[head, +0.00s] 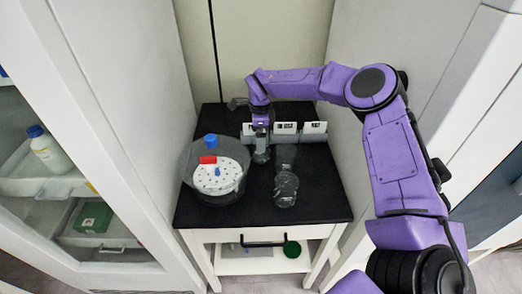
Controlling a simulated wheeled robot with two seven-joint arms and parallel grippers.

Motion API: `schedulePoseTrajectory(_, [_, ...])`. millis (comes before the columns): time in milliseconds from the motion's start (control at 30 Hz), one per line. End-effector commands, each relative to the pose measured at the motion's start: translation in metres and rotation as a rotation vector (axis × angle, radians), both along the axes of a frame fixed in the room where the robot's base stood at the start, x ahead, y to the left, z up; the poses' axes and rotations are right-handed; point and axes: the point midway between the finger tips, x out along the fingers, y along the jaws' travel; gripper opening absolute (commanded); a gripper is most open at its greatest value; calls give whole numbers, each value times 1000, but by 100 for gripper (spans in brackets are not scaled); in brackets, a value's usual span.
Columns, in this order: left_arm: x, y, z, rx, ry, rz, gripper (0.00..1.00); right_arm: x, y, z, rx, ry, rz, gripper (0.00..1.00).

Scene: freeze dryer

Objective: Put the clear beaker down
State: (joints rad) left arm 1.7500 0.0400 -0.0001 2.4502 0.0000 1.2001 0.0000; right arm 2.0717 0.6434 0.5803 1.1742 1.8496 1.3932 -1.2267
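My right gripper (261,130), on the purple arm from the right, points down over the back middle of the black tabletop (240,211). A small clear, greyish shape (261,153) is directly below it, at its fingertips. It looks like a clear glass vessel, but it is too small to tell whether the fingers grip it or whether it touches the tabletop. Another clear glass vessel (286,188) stands nearer the front, right of centre, apart from the gripper. I cannot tell which one is the clear beaker. My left gripper is not in view.
A round clear chamber (215,185) with a white perforated disc, a red piece and a blue knob stands at the left of the tabletop. Grey holders with white labels (285,132) line the back. White walls close in on both sides.

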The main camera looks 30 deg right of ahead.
Motion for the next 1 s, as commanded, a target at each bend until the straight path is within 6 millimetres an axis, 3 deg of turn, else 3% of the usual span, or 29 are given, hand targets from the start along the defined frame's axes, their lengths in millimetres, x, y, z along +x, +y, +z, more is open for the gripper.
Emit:
schedulePoseTrajectory(200, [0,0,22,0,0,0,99,-6,1,-32,-1,6,1,100])
schedulePoseTrajectory(300, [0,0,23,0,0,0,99,-4,1,-48,-1,2,2,100])
schedulePoseTrajectory(567, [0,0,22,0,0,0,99,-4,1,-55,-1,0,2,100])
schedulePoseTrajectory(733, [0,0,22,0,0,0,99,-4,1,-55,-1,0,2,47])
schedulePoseTrajectory(767, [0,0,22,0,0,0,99,-4,1,-55,-1,0,2,42])
schedulePoseTrajectory(1000, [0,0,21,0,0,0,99,-4,1,-54,-1,-1,2,42])
